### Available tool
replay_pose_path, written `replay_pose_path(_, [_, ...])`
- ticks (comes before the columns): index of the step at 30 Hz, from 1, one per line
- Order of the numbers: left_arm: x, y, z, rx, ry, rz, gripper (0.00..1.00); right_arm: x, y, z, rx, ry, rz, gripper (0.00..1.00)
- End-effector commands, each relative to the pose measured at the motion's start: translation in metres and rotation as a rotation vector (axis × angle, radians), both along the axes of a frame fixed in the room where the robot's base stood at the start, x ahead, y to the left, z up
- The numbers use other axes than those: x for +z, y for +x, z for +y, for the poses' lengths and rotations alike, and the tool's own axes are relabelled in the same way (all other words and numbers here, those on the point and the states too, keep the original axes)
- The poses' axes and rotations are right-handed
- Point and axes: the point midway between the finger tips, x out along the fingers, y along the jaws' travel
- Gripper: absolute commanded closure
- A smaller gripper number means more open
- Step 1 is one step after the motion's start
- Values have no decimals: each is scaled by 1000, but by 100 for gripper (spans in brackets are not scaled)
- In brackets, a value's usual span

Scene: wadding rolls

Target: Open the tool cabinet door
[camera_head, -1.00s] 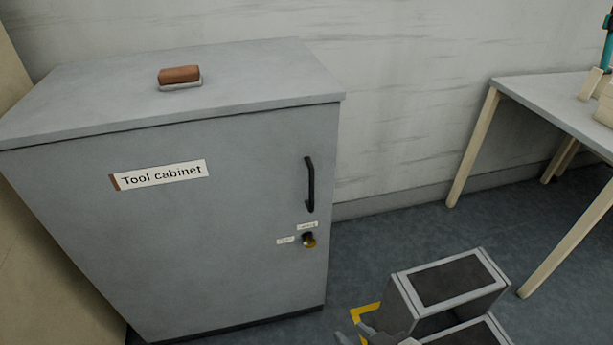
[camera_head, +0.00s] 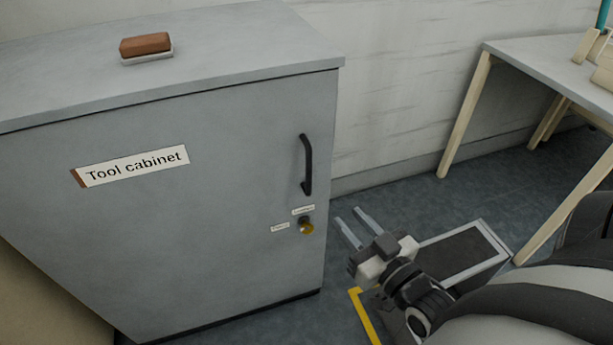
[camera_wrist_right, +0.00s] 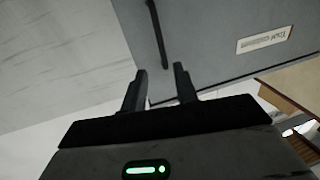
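The grey tool cabinet (camera_head: 200,230) stands at the left with its door shut. Its label (camera_head: 132,166) reads "Tool cabinet". A black vertical bar handle (camera_head: 306,165) is near the door's right edge, with a brass lock knob (camera_head: 306,228) and two small tags below it. My right gripper (camera_head: 350,228) is open and empty, to the right of and below the handle, apart from the door. In the right wrist view the gripper's fingers (camera_wrist_right: 158,88) are spread, with the handle (camera_wrist_right: 157,33) beyond them. My left gripper is not in view.
A brush-like brown block (camera_head: 146,47) lies on the cabinet top. A grey step stool (camera_head: 465,252) stands on the floor near my right gripper, beside a yellow floor marking (camera_head: 366,316). A table (camera_head: 545,75) with pale legs stands at the right.

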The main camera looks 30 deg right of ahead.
Motion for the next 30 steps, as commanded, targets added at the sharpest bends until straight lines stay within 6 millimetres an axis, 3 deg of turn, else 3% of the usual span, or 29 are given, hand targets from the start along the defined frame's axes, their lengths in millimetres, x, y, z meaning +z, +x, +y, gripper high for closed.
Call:
replay_pose_path(5, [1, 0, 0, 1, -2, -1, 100, 4, 26, -2, -1, -2, -14, 70])
replay_pose_path(21, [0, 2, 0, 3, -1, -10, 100, 2, 135, -6, -1, -1, -9, 70])
replay_pose_path(30, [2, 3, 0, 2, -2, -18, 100, 2, 156, -6, 0, -1, -6, 70])
